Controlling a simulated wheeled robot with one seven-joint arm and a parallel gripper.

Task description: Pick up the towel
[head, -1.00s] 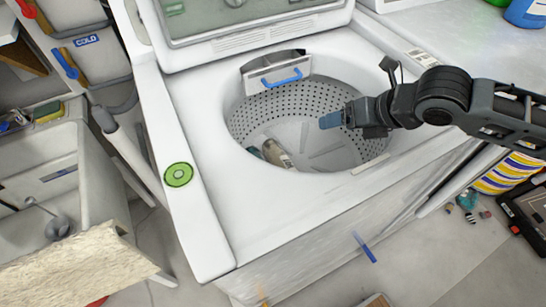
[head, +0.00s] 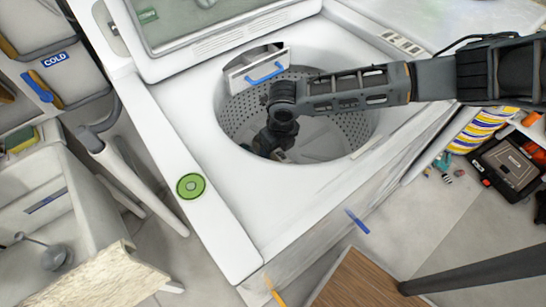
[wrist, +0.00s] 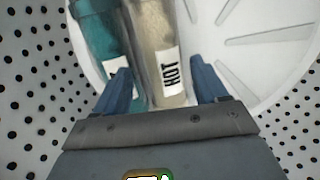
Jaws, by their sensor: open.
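My gripper (wrist: 162,82) is open inside the washer drum, pointing down. In the wrist view a beige, long item labelled HOT (wrist: 162,35) lies between and beyond my two blue fingers. A teal item (wrist: 97,35) with a white label lies against its left side, partly behind the left finger. I cannot tell whether either one is the towel. Neither looks gripped. In the head view my wrist (head: 277,135) reaches into the drum and hides most of these items and my fingertips.
The perforated drum wall (head: 350,120) surrounds my gripper closely. The white washer top (head: 215,135) rims the opening, with a blue-handled dispenser (head: 265,72) at its back. A sink (head: 85,215) and a cream, rough-surfaced slab (head: 85,280) are at left.

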